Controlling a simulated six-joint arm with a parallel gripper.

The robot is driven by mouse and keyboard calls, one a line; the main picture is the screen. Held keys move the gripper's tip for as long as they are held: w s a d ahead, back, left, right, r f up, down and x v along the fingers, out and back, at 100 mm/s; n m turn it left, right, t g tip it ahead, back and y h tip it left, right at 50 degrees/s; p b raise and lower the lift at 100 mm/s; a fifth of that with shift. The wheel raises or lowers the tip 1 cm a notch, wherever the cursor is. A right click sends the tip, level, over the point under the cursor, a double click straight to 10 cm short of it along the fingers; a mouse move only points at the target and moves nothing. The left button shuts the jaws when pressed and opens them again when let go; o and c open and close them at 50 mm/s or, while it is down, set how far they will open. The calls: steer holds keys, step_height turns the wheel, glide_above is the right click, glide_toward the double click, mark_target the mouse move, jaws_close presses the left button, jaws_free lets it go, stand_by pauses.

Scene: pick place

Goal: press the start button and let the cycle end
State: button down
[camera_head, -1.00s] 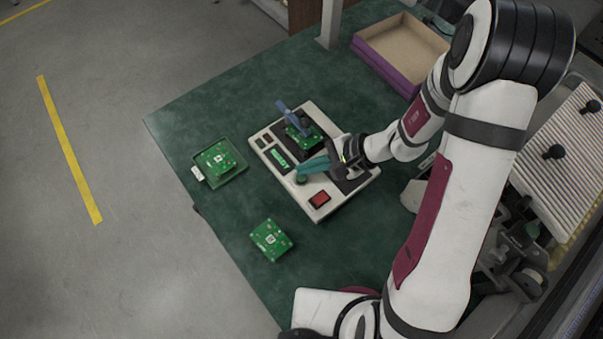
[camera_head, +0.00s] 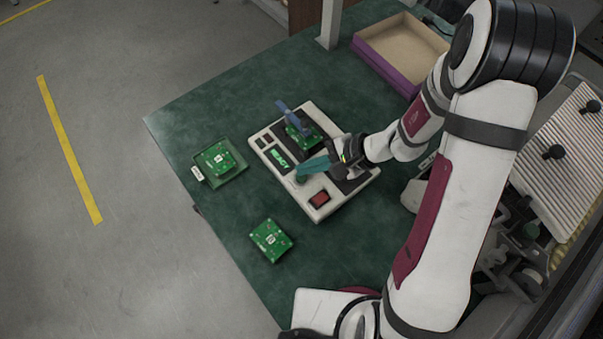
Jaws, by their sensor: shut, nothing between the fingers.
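The test machine (camera_head: 342,203) is a white and black box on the green bench. It has a lit green display (camera_head: 279,160), a round green button (camera_head: 301,179) and a square red button (camera_head: 319,199). My gripper (camera_head: 301,171) has teal fingers, shut and empty. Its tips are right at the green button and partly hide it; I cannot tell whether they touch it.
A green tray (camera_head: 237,176) with a circuit board (camera_head: 217,158) lies left of the machine. Another board (camera_head: 270,240) lies loose on the bench (camera_head: 235,268) in front. An open purple-sided box (camera_head: 385,68) stands at the back right. The bench is clear at the back left.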

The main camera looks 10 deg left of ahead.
mark_target(307, 176)
steer(key=shift+f, duration=0.45)
steer(key=shift+f, duration=0.35)
stand_by(0.7)
steer(key=shift+r, duration=0.8)
steer(key=shift+r, duration=2.5)
